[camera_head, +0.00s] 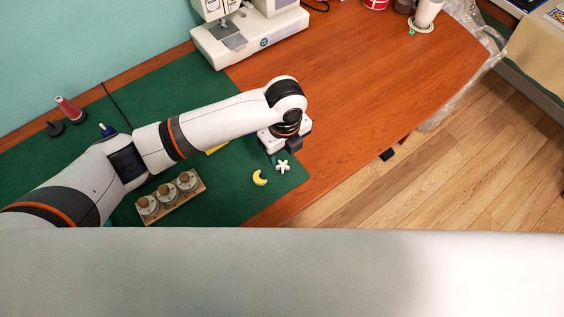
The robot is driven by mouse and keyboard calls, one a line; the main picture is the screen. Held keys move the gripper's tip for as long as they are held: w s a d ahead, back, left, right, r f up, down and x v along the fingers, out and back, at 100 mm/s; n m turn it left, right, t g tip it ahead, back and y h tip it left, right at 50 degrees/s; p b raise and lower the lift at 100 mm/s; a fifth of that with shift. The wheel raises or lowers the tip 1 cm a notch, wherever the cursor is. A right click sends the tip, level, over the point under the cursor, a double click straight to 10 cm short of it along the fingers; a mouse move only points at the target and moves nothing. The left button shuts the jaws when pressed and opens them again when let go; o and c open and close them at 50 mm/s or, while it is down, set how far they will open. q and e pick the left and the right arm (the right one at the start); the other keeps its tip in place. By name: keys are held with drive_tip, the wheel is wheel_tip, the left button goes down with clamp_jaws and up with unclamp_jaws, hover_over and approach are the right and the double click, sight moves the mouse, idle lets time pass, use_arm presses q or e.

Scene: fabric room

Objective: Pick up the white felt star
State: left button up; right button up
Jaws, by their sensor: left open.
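The white felt star (283,167) lies flat on the green mat (235,205), near the mat's right edge. A yellow crescent moon (260,178) lies just to its left and a little nearer to me. My left gripper (282,148) is just beyond the star, pointing down. It is open, and nothing shows held in it. The gripper's wrist partly hides the fingers, so the exact gap to the star is hard to tell. My right gripper is not in view.
A wooden block with several knobbed weights (170,197) stands on the mat to the left. A sewing machine (250,38) stands at the back. A red thread spool (70,109) is far left. Bare wooden table (370,80) lies to the right.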

sight(283, 165)
use_arm(q)
drive_tip(key=shift+a+f, duration=0.1)
drive_tip(key=shift+f, duration=0.55)
wheel_tip(283, 165, down, 4)
drive_tip(key=shift+s+a+f+p, duration=0.1)
drive_tip(key=shift+f+p, duration=0.1)
drive_tip(key=shift+p, duration=0.25)
drive_tip(key=shift+f, duration=0.25)
drive_tip(key=c, duration=1)
drive_tip(key=shift+c, duration=0.2)
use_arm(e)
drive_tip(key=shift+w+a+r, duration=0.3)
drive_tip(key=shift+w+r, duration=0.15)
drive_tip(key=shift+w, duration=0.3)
